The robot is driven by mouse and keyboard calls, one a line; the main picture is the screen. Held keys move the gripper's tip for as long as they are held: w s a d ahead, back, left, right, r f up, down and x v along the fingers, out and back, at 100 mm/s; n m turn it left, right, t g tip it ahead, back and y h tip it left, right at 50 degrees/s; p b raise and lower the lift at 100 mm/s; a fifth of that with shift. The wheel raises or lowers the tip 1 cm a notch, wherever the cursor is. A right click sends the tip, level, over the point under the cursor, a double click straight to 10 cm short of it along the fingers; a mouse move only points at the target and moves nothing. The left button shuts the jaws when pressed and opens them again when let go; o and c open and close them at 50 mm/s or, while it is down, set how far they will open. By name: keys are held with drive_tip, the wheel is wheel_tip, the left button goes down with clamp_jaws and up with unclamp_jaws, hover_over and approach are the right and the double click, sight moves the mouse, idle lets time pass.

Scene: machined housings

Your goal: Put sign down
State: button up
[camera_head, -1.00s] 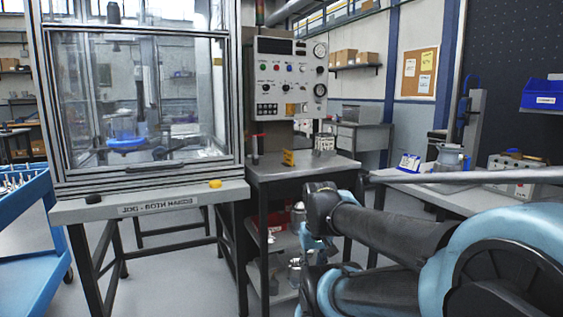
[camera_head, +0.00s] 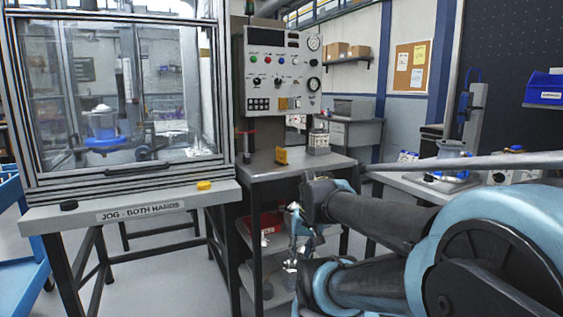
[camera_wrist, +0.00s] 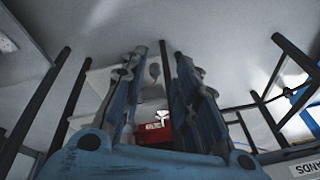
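Several sign-like things show, and I cannot tell which is the task's sign. A small yellow piece (camera_head: 281,155) stands on the dark metal side table (camera_head: 262,172). A label reading "JOG - BOTH HANDS" (camera_head: 141,211) is on the front edge of the bench. A small blue and white card (camera_head: 408,158) stands on the right-hand table. My gripper (camera_head: 292,250) hangs low in front of the side table, apart from all of these. In the wrist view its two blue fingers (camera_wrist: 156,75) are spread, with no held object visible between them.
A glazed machine enclosure (camera_head: 120,100) stands on the bench (camera_head: 55,217) at the left. A control panel (camera_head: 280,75) rises behind the side table. A red bin (camera_head: 268,222) is on the shelf below. A blue cart (camera_head: 15,270) is at far left. Floor is open between.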

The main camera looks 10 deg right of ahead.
drive_tip(key=w+a+r+m+t+y, duration=0.3)
drive_tip(key=w+r+m, duration=0.35)
drive_tip(key=w, duration=0.45)
drive_tip(key=w+a+r+m+t+y, duration=0.3)
drive_tip(key=w+r+m, duration=0.3)
drive_tip(key=w, duration=0.6)
drive_tip(key=m+t+h, duration=0.2)
drive_tip(key=m+t, duration=0.6)
drive_tip(key=m, duration=1)
approach(277, 150)
drive_tip(key=w, duration=0.3)
drive_tip(key=shift+w+a+f+m, duration=0.1)
drive_tip(key=shift+w+f+m, duration=0.15)
drive_tip(key=shift+w, duration=0.1)
drive_tip(key=shift+a+x, duration=0.15)
drive_tip(key=shift+x, duration=1.15)
drive_tip(key=shift+a+x, duration=0.15)
drive_tip(key=shift+x, duration=1.2)
drive_tip(key=shift+s, duration=0.15)
clamp_jaws()
